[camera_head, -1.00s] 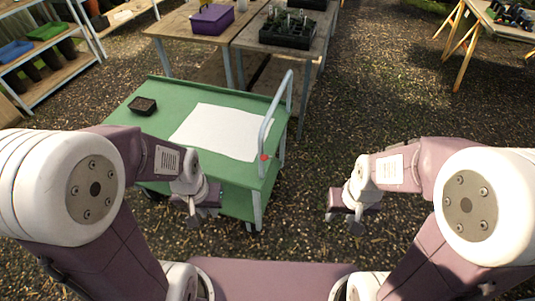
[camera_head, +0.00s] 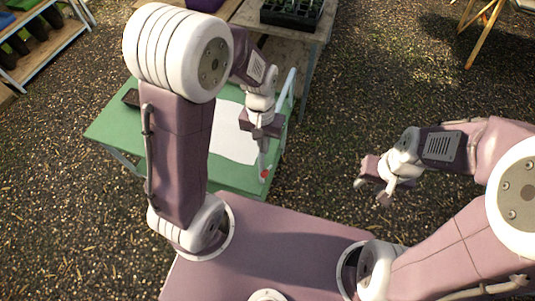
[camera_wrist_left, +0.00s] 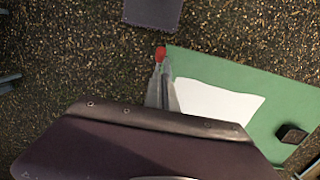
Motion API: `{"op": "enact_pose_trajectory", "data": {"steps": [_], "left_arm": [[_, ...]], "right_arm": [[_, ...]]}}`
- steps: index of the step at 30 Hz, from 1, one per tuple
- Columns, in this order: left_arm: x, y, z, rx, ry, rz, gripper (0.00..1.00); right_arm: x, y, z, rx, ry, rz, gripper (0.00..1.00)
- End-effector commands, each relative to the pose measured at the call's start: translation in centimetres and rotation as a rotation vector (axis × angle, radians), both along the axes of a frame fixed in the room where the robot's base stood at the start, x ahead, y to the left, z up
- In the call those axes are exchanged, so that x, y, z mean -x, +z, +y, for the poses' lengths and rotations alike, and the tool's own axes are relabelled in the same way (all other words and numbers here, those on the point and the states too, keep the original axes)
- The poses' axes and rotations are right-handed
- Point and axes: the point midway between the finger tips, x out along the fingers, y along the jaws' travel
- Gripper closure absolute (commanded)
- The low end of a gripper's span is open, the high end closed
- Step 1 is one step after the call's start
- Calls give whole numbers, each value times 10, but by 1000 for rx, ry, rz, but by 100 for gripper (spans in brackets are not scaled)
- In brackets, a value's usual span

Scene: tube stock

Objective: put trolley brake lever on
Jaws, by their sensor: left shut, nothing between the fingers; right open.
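The green trolley (camera_head: 112,126) stands in front of me with a grey push handle (camera_head: 288,92) at its right end. The brake lever's red knob (camera_head: 264,174) shows at the trolley's near right corner. My left gripper (camera_head: 262,148) is shut and empty, pointing down just above the knob. In the left wrist view the red knob (camera_wrist_left: 160,53) appears just beyond the tips of the shut fingers (camera_wrist_left: 161,72); I cannot tell whether they touch. The lever's arm is not clearly visible. My right gripper (camera_head: 374,192) is open and empty, over the ground right of the trolley.
A wooden table (camera_head: 305,33) with a black tray (camera_head: 290,14) stands behind. A shelf (camera_head: 45,50) stands at the far left.

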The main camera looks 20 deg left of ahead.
Motion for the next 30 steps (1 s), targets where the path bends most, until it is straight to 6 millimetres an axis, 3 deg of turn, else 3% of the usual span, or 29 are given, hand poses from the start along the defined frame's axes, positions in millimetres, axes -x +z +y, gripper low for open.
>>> {"op": "enact_pose_trajectory", "data": {"steps": [9,22,30], "left_arm": [[1,-7,0,0,1,2,100],[7,-85,-3,-1,1,3,100],[8,-101,-4,-1,1,-1,100]], "right_arm": [[0,-2,0,0,0,0,59],[0,-9,0,0,0,0,59],[0,-10,0,0,0,0,59]]}}
